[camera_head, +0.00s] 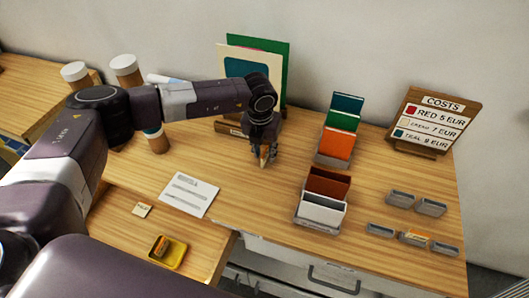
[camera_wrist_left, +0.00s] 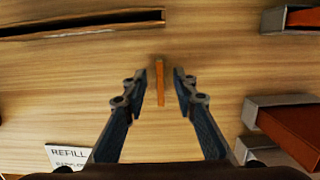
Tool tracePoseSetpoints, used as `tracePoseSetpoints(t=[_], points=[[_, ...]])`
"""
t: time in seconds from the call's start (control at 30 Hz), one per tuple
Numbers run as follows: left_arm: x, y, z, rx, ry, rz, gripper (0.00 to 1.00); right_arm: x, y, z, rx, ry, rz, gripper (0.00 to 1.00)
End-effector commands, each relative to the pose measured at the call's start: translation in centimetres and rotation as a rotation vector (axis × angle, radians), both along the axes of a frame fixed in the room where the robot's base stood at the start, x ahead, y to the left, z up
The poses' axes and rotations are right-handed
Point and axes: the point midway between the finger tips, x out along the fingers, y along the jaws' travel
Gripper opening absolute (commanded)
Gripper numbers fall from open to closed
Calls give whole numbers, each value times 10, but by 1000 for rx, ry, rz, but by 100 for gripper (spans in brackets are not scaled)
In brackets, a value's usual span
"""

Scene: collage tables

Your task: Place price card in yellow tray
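The yellow tray (camera_head: 180,261) sits at the front left of the wooden table, with a small dark-marked item (camera_head: 160,246) in it. My left gripper (camera_head: 265,158) points down over the middle of the table. In the left wrist view my left gripper (camera_wrist_left: 160,88) has its fingers apart, with a thin upright orange-brown card (camera_wrist_left: 160,83) between them. Gaps show on both sides of the card; its face is not visible, so I cannot tell if it is the price card. My right gripper is not in view.
A printed white sheet (camera_head: 189,195) lies left of centre. Card holders with coloured cards (camera_head: 337,145) (camera_head: 320,211) stand right of the gripper. Several small grey trays (camera_head: 446,248) and a costs sign (camera_head: 433,121) are at the right. Cups (camera_head: 157,140) stand behind my left arm.

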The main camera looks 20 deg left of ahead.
Motion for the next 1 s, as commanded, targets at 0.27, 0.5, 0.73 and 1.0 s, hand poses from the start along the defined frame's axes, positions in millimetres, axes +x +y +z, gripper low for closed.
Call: tracePoseSetpoints(t=[0.27, 0.5, 0.73, 1.0], points=[[1, 0, -13, 1, 0, -1, 26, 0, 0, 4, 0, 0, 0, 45], [1, 0, -12, 1, 0, 0, 10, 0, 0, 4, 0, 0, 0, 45], [1, 0, -12, 1, 0, 0, 0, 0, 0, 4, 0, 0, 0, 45], [2, 0, -11, 1, -1, 0, 0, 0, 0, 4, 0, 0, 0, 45]])
